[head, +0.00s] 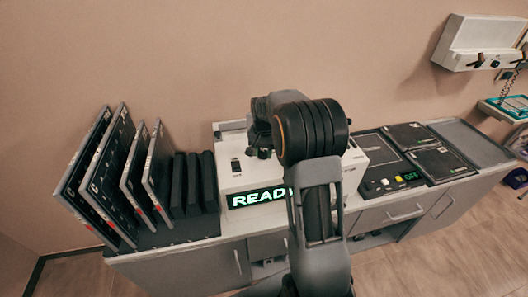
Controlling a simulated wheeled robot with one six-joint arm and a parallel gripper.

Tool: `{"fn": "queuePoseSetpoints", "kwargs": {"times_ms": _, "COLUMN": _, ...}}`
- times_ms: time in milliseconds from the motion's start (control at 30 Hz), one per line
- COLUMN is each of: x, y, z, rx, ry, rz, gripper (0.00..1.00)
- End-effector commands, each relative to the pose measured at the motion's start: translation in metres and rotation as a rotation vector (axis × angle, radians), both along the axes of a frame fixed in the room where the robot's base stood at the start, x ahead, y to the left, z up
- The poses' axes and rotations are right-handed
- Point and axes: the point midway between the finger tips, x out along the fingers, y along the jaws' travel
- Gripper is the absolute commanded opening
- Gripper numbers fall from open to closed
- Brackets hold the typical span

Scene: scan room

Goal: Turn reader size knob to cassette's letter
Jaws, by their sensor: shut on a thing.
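The white reader (237,176) stands on the counter, with a small dark switch on its top left. Its green display (257,198) shows "READ", and my arm covers the rest. My gripper (262,152) is at the top of the reader, mostly hidden behind my wrist. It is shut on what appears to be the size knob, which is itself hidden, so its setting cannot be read. Large dark cassettes (112,172) stand tilted in a rack at the left. Their letters are too small to read surely.
Several small dark slabs (193,182) stand left of the reader. At the right, a dark panel (388,183) shows "OFF", with flat dark plates (440,164) beside it. A white unit (478,45) hangs on the wall. The counter's right end is clear.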

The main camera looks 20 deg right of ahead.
Motion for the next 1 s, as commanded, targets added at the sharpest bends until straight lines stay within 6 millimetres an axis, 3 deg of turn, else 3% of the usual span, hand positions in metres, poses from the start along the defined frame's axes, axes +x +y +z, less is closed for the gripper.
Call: {"fn": "queuePoseSetpoints", "kwargs": {"times_ms": 1000, "x": -0.0001, "y": -0.0006, "z": 0.0005, "rx": 0.0, "ry": -0.001, "rz": 0.894, "gripper": 0.12}}
